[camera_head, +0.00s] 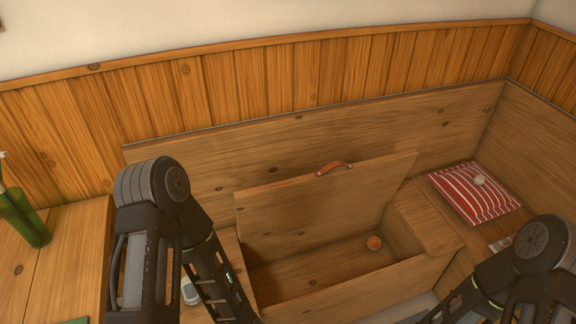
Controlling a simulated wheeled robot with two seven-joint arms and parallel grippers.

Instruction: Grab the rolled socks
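The wooden bench's hinged lid (310,210) stands raised, leaning back, with a leather pull (335,168) at its top edge. The box's front wall (350,293) is low. A green glass (22,220) stands on the left table (62,250). Small pale objects lie partly behind my arms.

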